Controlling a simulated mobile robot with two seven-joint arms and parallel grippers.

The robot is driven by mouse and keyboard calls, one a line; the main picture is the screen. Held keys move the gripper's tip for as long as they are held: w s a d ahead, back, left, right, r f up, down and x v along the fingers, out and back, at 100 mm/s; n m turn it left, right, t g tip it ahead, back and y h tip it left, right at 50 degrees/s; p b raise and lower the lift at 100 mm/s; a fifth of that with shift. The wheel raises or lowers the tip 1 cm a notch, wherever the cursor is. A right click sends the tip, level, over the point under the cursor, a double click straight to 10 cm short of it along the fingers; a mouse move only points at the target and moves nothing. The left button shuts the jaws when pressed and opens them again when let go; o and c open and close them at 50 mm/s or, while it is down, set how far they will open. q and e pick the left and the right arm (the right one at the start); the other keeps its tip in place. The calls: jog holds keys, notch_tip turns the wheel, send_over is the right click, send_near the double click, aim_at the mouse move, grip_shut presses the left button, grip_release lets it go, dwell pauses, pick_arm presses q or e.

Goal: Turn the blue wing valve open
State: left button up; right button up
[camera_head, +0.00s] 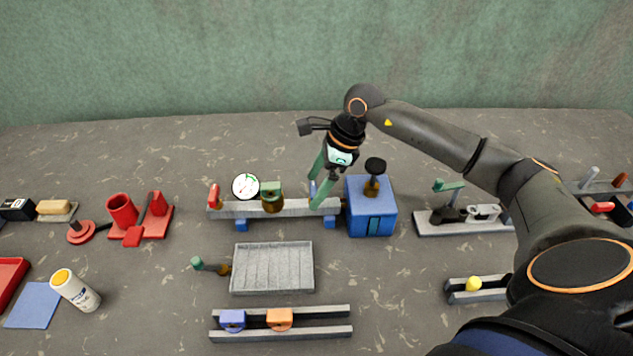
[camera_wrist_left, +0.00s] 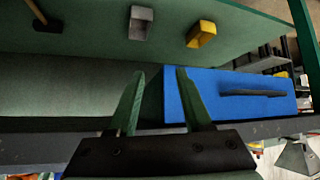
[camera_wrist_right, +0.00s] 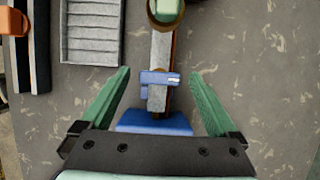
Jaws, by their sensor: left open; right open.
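The blue wing valve (camera_wrist_right: 160,78) sits on the grey pipe (camera_wrist_right: 160,55), its wing lying across the pipe in the right wrist view. In the head view the pipe (camera_head: 240,209) runs level, and the valve (camera_head: 312,187) shows only as a small blue part behind my fingers. My right gripper (camera_head: 315,190) is open with green fingers pointing down over the valve. In the right wrist view its fingers (camera_wrist_right: 160,82) stand apart on either side of the wing, with a gap on both sides. My left gripper (camera_wrist_left: 160,72) is open and empty, away from the pipe.
A blue box (camera_head: 362,216) with a dark knob (camera_head: 375,167) adjoins the pipe's right end. A round gauge (camera_head: 245,187) and a green-topped brass valve (camera_head: 271,190) stand along the pipe. A grey ribbed tray (camera_head: 271,290) lies in front. A red fixture (camera_head: 125,212) is left.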

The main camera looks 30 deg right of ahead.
jog(key=c, duration=1.4)
